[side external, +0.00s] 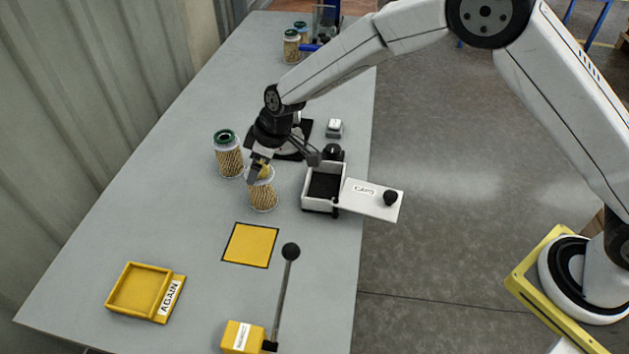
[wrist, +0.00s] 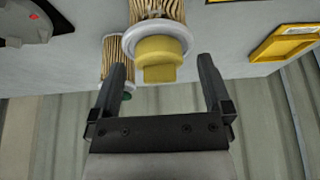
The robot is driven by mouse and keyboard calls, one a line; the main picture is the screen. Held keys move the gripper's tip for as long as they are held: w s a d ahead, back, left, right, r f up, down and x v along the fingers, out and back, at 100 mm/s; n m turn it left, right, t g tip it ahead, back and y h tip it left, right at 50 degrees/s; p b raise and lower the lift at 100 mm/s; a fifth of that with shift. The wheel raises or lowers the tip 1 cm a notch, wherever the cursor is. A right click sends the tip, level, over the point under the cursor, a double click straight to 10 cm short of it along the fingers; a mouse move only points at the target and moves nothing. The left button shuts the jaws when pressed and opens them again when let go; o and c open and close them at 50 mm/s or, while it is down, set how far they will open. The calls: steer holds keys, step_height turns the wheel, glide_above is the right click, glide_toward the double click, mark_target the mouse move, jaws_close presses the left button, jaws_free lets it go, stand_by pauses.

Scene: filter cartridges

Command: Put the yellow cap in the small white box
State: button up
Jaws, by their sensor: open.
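The yellow cap (wrist: 157,62) sits on the top end of a filter cartridge (side external: 263,195) with a white rim. In the side view the cap (side external: 265,171) is partly hidden by my gripper (side external: 257,170). In the wrist view my gripper (wrist: 163,85) is open, its two fingers spread on either side of the cap with gaps between. The small white box (side external: 308,200) stands to the right of the cartridge. Its lid (side external: 371,199), with a label and a black knob, is out to the right, and the dark interior shows.
A green-topped cartridge (side external: 228,155) stands just left of my gripper. A yellow square mat (side external: 250,245), a yellow tray marked AGAIN (side external: 140,290) and a black-knobbed lever (side external: 285,290) on a yellow base lie nearer the front. More jars (side external: 291,46) stand at the far end.

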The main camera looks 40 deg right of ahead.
jaws_close()
stand_by(0.4)
steer(key=shift+r, duration=0.1)
steer(key=shift+r, duration=0.8)
steer(key=s+d+r, duration=0.5)
steer(key=s+r, duration=0.6)
steer(key=s, duration=0.2)
steer(key=shift+r, duration=0.1)
